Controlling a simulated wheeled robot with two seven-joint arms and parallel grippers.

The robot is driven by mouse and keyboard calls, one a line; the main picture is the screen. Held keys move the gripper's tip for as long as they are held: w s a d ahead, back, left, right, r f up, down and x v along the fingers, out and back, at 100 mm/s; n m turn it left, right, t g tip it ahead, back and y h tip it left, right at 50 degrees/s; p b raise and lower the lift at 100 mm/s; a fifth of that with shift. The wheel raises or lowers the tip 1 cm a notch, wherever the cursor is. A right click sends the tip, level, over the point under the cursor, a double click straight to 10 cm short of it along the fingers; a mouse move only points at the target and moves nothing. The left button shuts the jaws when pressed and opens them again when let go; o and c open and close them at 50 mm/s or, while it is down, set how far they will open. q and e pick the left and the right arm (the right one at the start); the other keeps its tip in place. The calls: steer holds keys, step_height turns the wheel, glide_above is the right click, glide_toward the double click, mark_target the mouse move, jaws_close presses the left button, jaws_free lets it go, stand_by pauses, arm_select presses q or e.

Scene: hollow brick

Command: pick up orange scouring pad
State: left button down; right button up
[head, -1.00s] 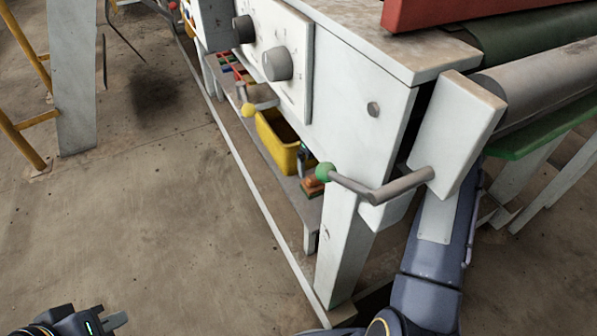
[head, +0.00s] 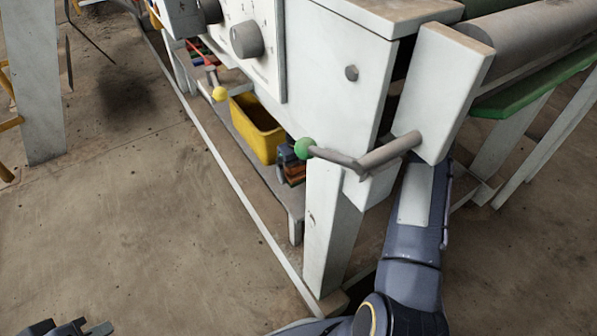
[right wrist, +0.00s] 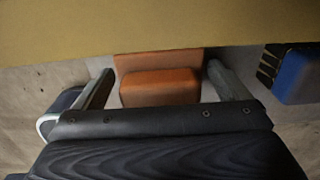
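In the right wrist view, the orange scouring pad (right wrist: 160,88) is a rounded orange block in front of a flatter orange piece (right wrist: 155,62). My right gripper (right wrist: 160,90) is open. Its fingers are on either side of the pad, with a narrow gap showing at each side. In the head view, orange items (head: 294,174) show small on the low shelf under the machine, partly covered by dark shapes. My right gripper cannot be clearly made out there. My left gripper (head: 86,327) is at the bottom left edge, cut off, away from the shelf.
A yellow bin (head: 257,128) stands on the shelf (head: 270,183) beside the orange items. A blue brush-like item (right wrist: 297,76) is right of my right gripper. The machine's white leg (head: 330,235) and green-knobbed handle (head: 304,148) are close by. Open floor lies left.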

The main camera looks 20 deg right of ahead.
steer(key=c, duration=0.8)
steer(key=shift+o, duration=0.2)
steer(key=shift+r, duration=0.1)
step_height(320, 180, up, 10)
steer(key=p, duration=0.3)
steer(key=shift+p, duration=0.35)
steer(key=o, duration=0.3)
steer(key=shift+c, duration=0.9)
steer(key=shift+d, duration=0.1)
